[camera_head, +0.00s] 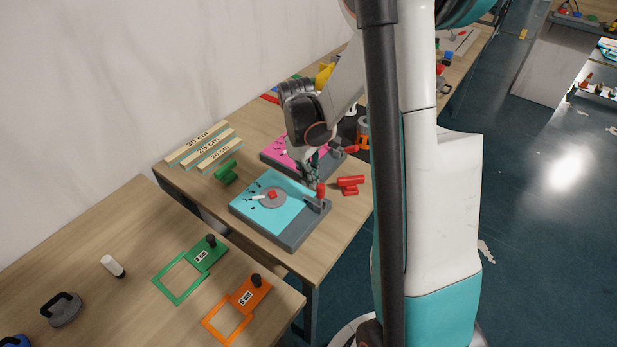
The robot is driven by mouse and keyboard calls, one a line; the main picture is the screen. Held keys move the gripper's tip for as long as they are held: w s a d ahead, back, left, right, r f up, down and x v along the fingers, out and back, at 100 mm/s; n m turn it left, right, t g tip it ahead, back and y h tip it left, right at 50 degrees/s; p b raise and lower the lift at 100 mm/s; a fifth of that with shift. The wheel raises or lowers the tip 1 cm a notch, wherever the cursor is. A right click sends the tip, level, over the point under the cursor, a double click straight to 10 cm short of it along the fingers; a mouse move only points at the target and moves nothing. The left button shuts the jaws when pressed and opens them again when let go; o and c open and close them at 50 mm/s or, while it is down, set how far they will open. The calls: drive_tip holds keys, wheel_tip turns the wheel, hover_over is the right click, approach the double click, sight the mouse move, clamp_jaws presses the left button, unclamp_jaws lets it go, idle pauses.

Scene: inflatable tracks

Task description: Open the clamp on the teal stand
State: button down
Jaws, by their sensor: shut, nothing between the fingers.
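The teal stand (250,207) is a flat block with a teal top and grey sides on the wooden table. A grey disc (279,201) with a small red piece lies on its top. The clamp (317,203) sits at the stand's right edge, with a red handle (321,190) that looks upright. My gripper (312,180) points down just above and to the left of the handle. It is shut with nothing held. The fingertips partly overlap the clamp, so I cannot tell whether they touch it.
A pink stand (274,151) is behind the teal one. A red tool (350,185) lies to the right and a green tool (226,172) to the left. Labelled wooden bars (206,148) lie farther left. Green and orange frames lie on the nearer table (150,235).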

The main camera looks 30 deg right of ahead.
sight(319, 184)
drive_tip(key=shift+s, duration=0.2)
drive_tip(key=t, duration=0.1)
drive_tip(key=s+t, duration=0.1)
drive_tip(key=s+d+t+y, duration=0.1)
drive_tip(key=shift+s+r+b, duration=0.25)
drive_tip(key=shift+b, duration=0.05)
drive_tip(key=s+t+b, duration=0.1)
drive_tip(key=s+d+t+y+b, duration=0.1)
drive_tip(key=s+t, duration=0.1)
drive_tip(key=t, duration=0.1)
drive_tip(key=shift+s+d+f+y+b, duration=0.15)
drive_tip(key=shift+f+y+b, duration=0.15)
drive_tip(key=shift+b, duration=0.1)
drive_tip(key=shift+s+d+f+b, duration=0.15)
drive_tip(key=shift+s+b, duration=0.15)
drive_tip(key=shift+s, duration=0.15)
drive_tip(key=shift+s+d+f+b, duration=0.1)
drive_tip(key=shift+s+f+b, duration=0.05)
drive_tip(key=shift+s+b, duration=0.2)
drive_tip(key=shift+s+f, duration=0.1)
drive_tip(key=shift+s, duration=0.1)
